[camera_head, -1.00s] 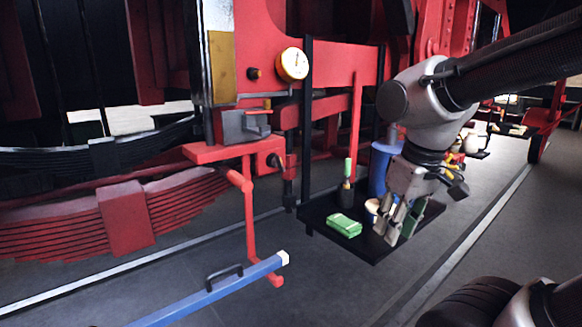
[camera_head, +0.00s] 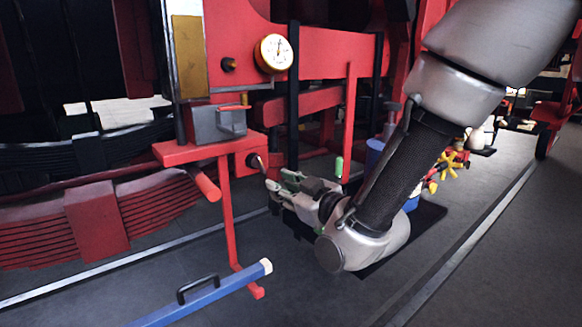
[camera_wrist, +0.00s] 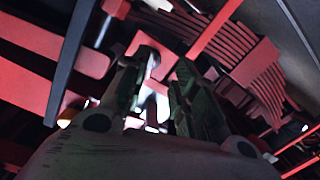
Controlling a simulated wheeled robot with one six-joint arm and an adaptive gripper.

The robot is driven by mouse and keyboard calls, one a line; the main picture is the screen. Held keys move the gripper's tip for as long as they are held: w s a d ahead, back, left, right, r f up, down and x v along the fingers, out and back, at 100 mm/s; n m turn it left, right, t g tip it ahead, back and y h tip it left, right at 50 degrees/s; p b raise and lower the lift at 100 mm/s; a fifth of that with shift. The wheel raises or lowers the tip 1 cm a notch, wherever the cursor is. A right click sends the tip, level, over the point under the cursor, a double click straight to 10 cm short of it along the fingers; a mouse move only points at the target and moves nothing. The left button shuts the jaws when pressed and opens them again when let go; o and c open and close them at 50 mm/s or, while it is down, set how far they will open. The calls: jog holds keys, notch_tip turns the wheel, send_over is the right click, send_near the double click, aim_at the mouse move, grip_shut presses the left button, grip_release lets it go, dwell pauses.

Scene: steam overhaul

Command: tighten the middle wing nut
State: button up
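I cannot clearly make out a wing nut in either view. Yellow, wing-shaped parts (camera_head: 448,163) on red fittings show at the right of the head view, partly behind my arm; I cannot tell whether they are the wing nuts. My gripper (camera_head: 270,183) points left, just below and right of a small knob or handle (camera_head: 256,161) on the red bracket; contact cannot be told. In the wrist view my gripper's two dark fingers (camera_wrist: 155,85) stand apart, with red and bright background between them. I see nothing held.
A black tray (camera_head: 432,213) lies partly behind my arm, with a blue cylinder (camera_head: 374,157). A blue bar (camera_head: 205,297) crosses the lower front. The floor at lower right is clear.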

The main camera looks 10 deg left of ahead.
aim_at(263, 167)
jog(key=shift+t, duration=0.4)
jog(key=x, duration=0.2)
jog(key=r+x, duration=0.1)
jog(key=x, duration=0.2)
jog(key=r+x, duration=0.1)
jog(key=x, duration=0.2)
jog(key=shift+d, duration=0.1)
jog(key=shift+y, duration=0.3)
grip_shut()
